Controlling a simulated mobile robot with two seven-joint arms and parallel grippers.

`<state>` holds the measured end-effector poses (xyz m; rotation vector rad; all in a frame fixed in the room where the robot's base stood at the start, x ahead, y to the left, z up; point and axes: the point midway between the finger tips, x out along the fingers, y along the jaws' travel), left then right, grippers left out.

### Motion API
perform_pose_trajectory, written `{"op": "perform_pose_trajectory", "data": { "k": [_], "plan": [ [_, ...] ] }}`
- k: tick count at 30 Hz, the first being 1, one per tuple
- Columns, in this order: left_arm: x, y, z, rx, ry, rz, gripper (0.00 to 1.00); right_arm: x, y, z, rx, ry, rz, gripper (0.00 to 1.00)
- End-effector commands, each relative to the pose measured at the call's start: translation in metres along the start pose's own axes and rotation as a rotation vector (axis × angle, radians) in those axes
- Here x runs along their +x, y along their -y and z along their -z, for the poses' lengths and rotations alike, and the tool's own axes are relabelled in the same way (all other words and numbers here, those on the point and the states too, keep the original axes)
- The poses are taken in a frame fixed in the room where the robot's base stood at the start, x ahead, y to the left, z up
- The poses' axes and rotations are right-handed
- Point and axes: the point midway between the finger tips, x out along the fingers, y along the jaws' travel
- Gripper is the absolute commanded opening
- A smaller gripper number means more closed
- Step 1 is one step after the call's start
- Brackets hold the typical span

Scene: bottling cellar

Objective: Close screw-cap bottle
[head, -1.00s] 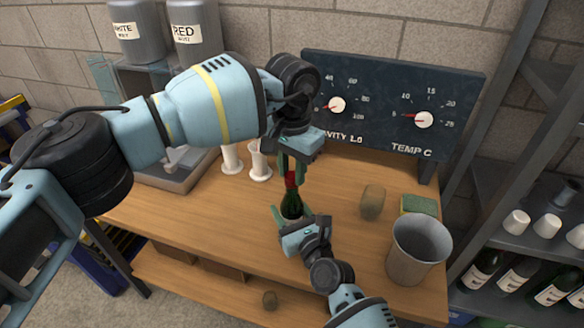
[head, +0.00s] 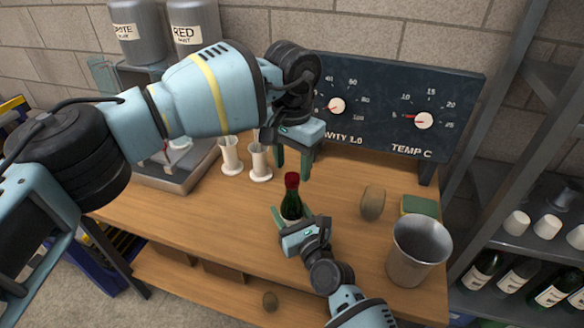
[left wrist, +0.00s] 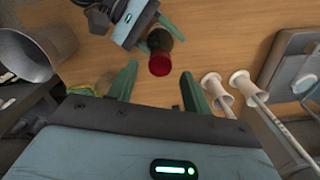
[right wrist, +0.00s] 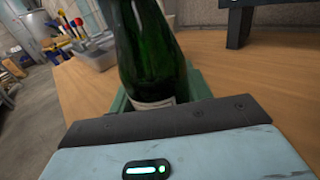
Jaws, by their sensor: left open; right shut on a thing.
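A dark green bottle (head: 291,207) stands upright on the wooden bench with a red cap (head: 291,180) on its neck. How tightly the cap sits cannot be told. My right gripper (head: 287,217) is shut around the bottle's lower body; the bottle (right wrist: 148,50) fills the space between its fingers in the right wrist view. My left gripper (head: 293,168) is open and empty, pointing down just above the cap. In the left wrist view the cap (left wrist: 160,65) lies beyond the two spread fingers (left wrist: 157,88), apart from them.
A metal bucket (head: 418,250), a cork-coloured cylinder (head: 372,203) and a sponge (head: 420,206) are to the right. White cylinders (head: 259,163) and a metal tray (head: 172,182) are to the left. A gauge board (head: 390,105) stands behind. Bench around the bottle is mostly clear.

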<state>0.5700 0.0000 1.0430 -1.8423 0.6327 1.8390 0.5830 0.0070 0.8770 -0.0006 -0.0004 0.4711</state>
Motion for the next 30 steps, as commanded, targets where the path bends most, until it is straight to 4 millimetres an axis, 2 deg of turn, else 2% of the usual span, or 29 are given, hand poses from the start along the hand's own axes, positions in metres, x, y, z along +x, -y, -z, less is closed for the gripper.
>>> {"op": "perform_pose_trajectory", "data": {
  "k": [3,6,19,23,30],
  "plan": [
    [-0.016,0.0,0.0,0.0,-0.001,0.001,0.49,0.0,0.0,0.001,0.0,-0.002,0.0,0.0],
    [-0.023,0.0,0.0,0.0,0.0,0.0,0.49,0.0,0.0,0.001,0.0,-0.002,0.0,0.0],
    [-0.024,0.0,0.0,-0.043,0.001,0.0,0.46,0.0,0.0,0.001,0.0,-0.002,0.0,0.0],
    [-0.025,0.0,0.0,-0.171,0.001,0.001,0.46,0.0,0.0,0.001,0.0,-0.002,0.0,0.0],
    [-0.028,0.0,0.0,-0.554,0.001,0.0,0.46,0.0,0.0,0.001,0.0,-0.002,0.0,0.0]
  ]
}}
